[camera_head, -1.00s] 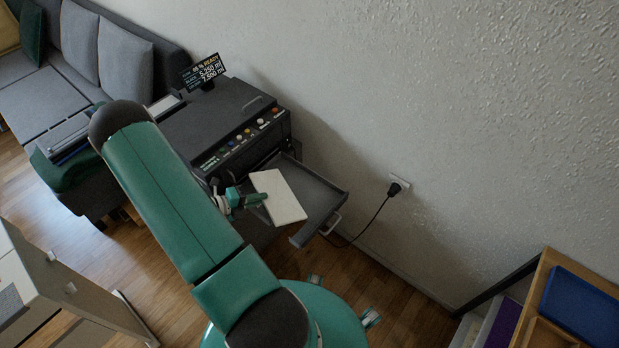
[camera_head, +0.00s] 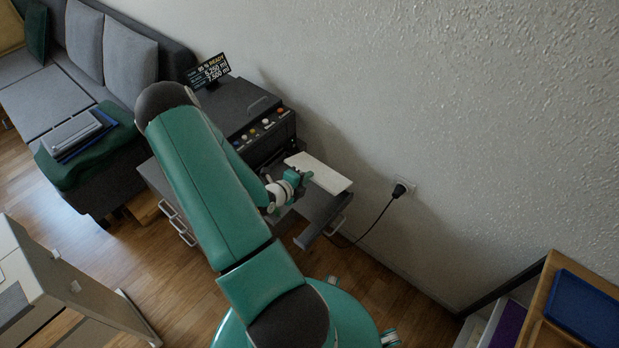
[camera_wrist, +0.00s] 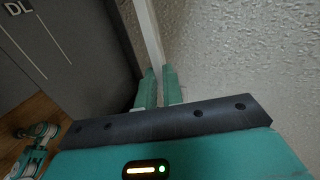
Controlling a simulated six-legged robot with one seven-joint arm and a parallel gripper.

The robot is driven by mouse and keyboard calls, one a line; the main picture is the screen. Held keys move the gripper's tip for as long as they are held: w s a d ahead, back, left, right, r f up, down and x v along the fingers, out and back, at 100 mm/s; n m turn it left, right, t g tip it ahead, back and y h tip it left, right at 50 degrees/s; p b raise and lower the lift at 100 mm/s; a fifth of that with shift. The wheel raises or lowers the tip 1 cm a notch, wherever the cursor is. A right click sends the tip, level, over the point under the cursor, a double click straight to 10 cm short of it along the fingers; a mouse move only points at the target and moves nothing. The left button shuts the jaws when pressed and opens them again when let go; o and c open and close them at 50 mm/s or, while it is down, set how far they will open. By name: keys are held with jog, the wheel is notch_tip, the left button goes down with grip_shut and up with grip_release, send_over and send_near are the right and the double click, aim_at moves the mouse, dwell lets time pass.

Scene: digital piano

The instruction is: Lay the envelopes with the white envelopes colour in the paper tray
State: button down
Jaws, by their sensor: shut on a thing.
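A flat white envelope or stack of white envelopes (camera_head: 320,172) is above the pulled-out grey tray of the dark printer (camera_head: 240,106). My gripper (camera_head: 304,176) is shut on its near left edge. In the wrist view the fingers (camera_wrist: 158,92) pinch the white envelopes (camera_wrist: 148,32), seen edge-on as a thin strip. The open paper tray (camera_head: 318,226) reaches out below and toward the front right; the envelopes and my gripper hide part of it. I cannot tell how far above the tray they are held.
A textured wall (camera_head: 450,100) stands close behind the tray, with a plug and cord (camera_head: 401,189). A sofa (camera_head: 100,45) is at the left, with a grey stack (camera_head: 78,132) on its green throw. A shelf with a blue tray (camera_head: 580,305) is at the lower right.

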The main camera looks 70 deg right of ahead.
jog(key=shift+w+a+f, duration=0.1)
jog(key=shift+f, duration=2.05)
jog(key=shift+w+a+f, duration=0.1)
jog(key=shift+f, duration=2.05)
jog(key=c, duration=1.5)
grip_release()
jog(key=shift+o, duration=0.2)
jog(key=shift+v, duration=2.5)
